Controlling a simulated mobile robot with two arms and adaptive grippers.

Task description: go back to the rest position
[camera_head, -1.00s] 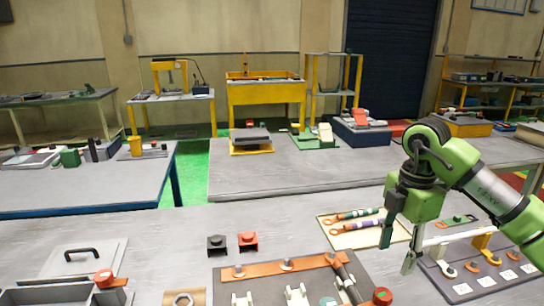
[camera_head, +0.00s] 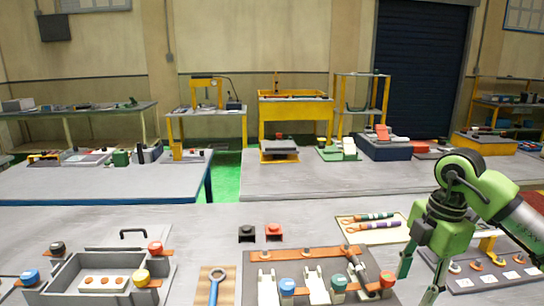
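My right gripper (camera_head: 418,282) is in the lower right, fingers pointing down. Its two fingers stand apart with nothing visible between them, over the front bench (camera_head: 200,232) beside the dark board (camera_head: 470,287) with several small parts. The fingertips are near the left edge of that board in the picture. I cannot tell the height above the bench. My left gripper is not in view.
A grey box fixture (camera_head: 90,283) with coloured knobs is at the front left. A clamp fixture (camera_head: 310,257) with an orange bar is at front centre. A tray with striped tools (camera_head: 375,240) lies behind my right gripper. Black and red blocks (camera_head: 247,233) stand mid-bench.

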